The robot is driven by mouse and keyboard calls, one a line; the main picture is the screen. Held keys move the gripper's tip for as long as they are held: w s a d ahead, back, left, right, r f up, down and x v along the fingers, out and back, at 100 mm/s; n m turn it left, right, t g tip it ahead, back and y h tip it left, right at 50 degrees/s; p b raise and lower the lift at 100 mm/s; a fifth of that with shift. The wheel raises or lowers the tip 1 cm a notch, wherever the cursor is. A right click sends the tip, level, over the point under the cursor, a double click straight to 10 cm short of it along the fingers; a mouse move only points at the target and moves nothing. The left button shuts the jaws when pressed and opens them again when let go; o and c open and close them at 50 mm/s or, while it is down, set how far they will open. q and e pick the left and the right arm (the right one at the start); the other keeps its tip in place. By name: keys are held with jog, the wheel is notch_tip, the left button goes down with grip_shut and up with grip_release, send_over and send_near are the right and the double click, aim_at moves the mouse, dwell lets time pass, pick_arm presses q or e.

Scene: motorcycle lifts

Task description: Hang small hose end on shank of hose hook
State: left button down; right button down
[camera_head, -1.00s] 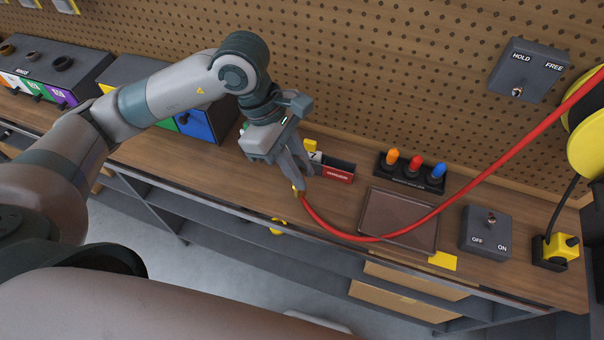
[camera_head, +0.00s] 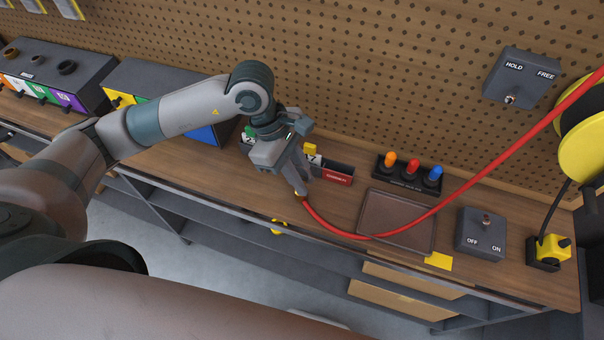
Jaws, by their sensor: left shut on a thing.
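The red hose (camera_head: 407,228) runs from the upper right, sags over the bench and rises to my left gripper (camera_head: 301,192). The left gripper points down and is shut on the small hose end, which its fingers mostly hide. It is above the bench, near the front edge. A small yellow part (camera_head: 279,227) shows at the bench's front edge, below and left of the fingertips; it may be the hose hook, but its shank cannot be made out. The hose end and this part look apart. My right gripper is not in view.
The brown tray (camera_head: 396,222) lies under the hose. A red-fronted holder (camera_head: 338,175) stands close right of the gripper, with a rack of colored-top pieces (camera_head: 410,174) beyond. The OFF/ON box (camera_head: 481,234) and the yellow reel (camera_head: 585,150) are at right. Pegboard closes the back.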

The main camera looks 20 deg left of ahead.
pick_arm(q)
jog(key=shift+f+b, duration=0.2)
jog(key=shift+b, duration=0.1)
jog(key=c, duration=1.7)
grip_release()
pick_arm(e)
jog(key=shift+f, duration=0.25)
pick_arm(q)
jog(key=shift+o, duration=0.2)
